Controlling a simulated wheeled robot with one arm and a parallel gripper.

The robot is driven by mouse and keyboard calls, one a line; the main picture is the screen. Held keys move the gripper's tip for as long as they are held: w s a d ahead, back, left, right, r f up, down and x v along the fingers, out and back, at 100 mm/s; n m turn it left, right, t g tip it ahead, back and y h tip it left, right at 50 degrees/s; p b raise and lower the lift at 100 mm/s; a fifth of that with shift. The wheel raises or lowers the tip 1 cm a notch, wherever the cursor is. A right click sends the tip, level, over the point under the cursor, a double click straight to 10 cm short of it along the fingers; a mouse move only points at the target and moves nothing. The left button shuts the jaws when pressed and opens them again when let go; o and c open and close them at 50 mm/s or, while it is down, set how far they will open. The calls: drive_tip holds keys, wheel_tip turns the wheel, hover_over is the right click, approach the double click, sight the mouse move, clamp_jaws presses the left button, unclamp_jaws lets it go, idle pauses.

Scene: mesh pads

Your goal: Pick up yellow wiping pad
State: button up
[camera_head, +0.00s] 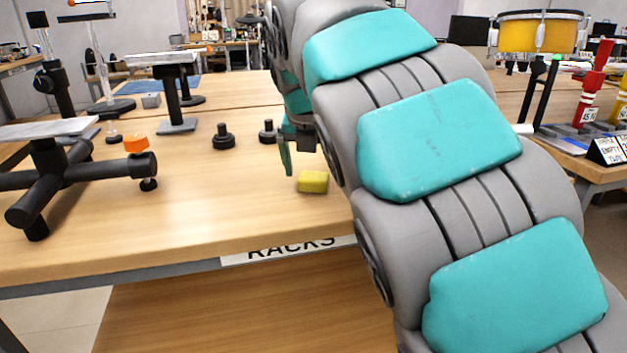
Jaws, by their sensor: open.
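The yellow wiping pad (312,182) is a small yellow block lying on the wooden table (200,218), near its front edge and just left of my arm. My gripper (296,158) is partly hidden behind my large grey and teal arm. One green finger shows, pointing down above and slightly left of the pad. The gripper is open, and nothing shows between its fingers. The pad's right end lies close to my arm in the picture.
Two black knobs (223,137) stand behind the pad. A small table at the right holds red and yellow items (590,95). The tabletop left of the pad is clear.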

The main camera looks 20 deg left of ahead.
drive_tip(key=shift+x, duration=1.1)
drive_tip(key=shift+c, duration=0.2)
drive_tip(key=c, duration=1.4)
drive_tip(key=shift+o, duration=0.2)
drive_tip(key=shift+r, duration=0.1)
drive_tip(key=shift+r, duration=1.7)
drive_tip(key=s+d+b, duration=0.1)
drive_tip(key=s+d, duration=0.2)
drive_tip(key=s, duration=0.4)
drive_tip(key=s+d+r+b, duration=0.1)
drive_tip(key=s+d, duration=0.1)
drive_tip(key=s, duration=0.6)
drive_tip(key=shift+d+r, duration=0.25)
drive_tip(key=shift+d, duration=0.1)
